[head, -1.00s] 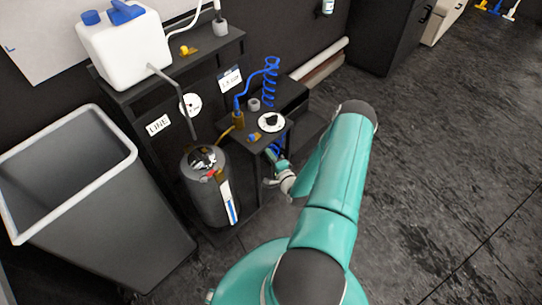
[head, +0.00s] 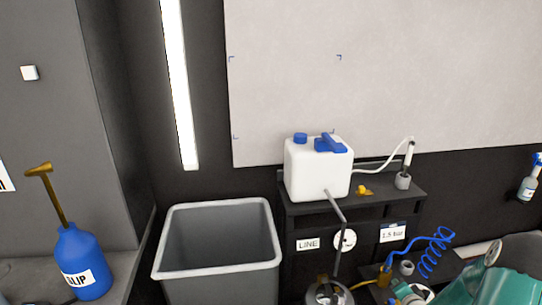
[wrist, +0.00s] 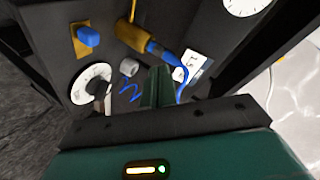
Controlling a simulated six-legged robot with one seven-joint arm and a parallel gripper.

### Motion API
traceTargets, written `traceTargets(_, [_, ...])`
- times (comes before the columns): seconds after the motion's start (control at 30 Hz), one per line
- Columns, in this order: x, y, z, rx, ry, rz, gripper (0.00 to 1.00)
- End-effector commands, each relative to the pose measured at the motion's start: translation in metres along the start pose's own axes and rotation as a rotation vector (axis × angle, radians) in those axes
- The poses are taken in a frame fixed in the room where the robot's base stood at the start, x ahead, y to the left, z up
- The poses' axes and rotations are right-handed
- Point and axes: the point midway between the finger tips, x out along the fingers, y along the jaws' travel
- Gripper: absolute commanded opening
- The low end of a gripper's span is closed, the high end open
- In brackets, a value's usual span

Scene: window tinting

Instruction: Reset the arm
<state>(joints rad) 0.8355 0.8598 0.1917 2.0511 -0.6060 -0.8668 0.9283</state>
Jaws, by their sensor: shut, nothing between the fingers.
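My gripper (wrist: 158,88) shows in the wrist view as green fingers held together, with nothing between them. It points at the dark stand, close to a blue coiled hose (wrist: 130,92) and a white dial with a dark knob (wrist: 90,84). I cannot tell whether the fingers touch anything. In the head view my teal arm is at the bottom right, bent and reaching toward the stand. The fingertips cannot be made out there.
The dark stand (head: 408,186) holds a white jug (head: 318,172). A grey bin (head: 218,268) stands left of it, and a blue bottle (head: 82,258) is farther left. The blue coiled hose (head: 432,252) hangs near my arm. A spray bottle (head: 529,180) is at the right wall.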

Motion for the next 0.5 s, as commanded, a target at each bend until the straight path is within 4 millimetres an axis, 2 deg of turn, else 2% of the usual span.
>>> traceTargets(0.03, [-0.004,-0.022,-0.007,-0.062,-0.014,0.021,0.0])
traceTargets(0.27, [-0.032,-0.095,-0.023,-0.295,-0.077,0.145,0.0])
traceTargets(0.5, [-0.084,-0.169,-0.026,-0.493,-0.142,0.249,0.0])
